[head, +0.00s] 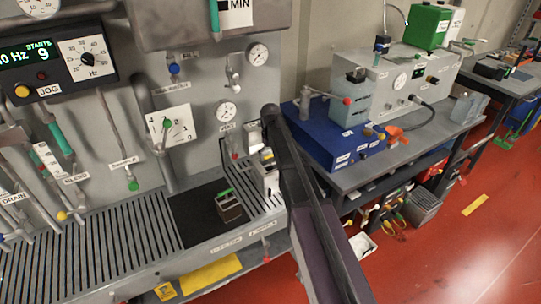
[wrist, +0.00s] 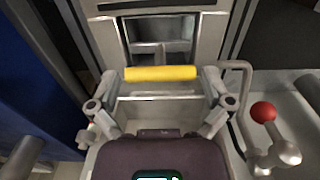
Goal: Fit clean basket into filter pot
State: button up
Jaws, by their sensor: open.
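My gripper (wrist: 160,82) is open in the wrist view. Its two fingers stand apart, one beyond each end of a yellow bar handle (wrist: 160,73), with no grip on it visible. The handle crosses a grey metal housing with a dark opening behind it. In the head view my dark arm hides most of the gripper, near a pale upright unit (head: 268,176) at the right end of the bench. A small dark box with a green top (head: 229,207) stands on a black mat (head: 190,212). I cannot tell for certain which thing is the basket or the filter pot.
A slotted metal bench top (head: 95,250) runs below a panel with gauges, valves and hanging levers. A red-knobbed lever (wrist: 263,112) stands right of my gripper. A blue box (head: 335,145) sits on a side table at right. The red floor (head: 450,250) is largely open.

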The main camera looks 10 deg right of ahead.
notch_tip(320, 180, up, 15)
jog(key=p, duration=1.4)
jog(key=shift+f, duration=0.15)
dwell(0.6)
jog(key=s+f+m+b, duration=0.1)
jog(key=s+f+b, duration=0.2)
jog(key=s, duration=0.6)
jog(key=s+f+m+b, duration=0.1)
jog(key=s+f+b, duration=0.3)
jog(key=s, duration=0.6)
jog(key=s+f+m+b, duration=0.1)
jog(key=s+f+b, duration=0.3)
jog(key=s, duration=0.6)
jog(key=shift+d+f+m, duration=0.15)
jog(key=shift+d+m, duration=0.25)
jog(key=shift+d, duration=0.05)
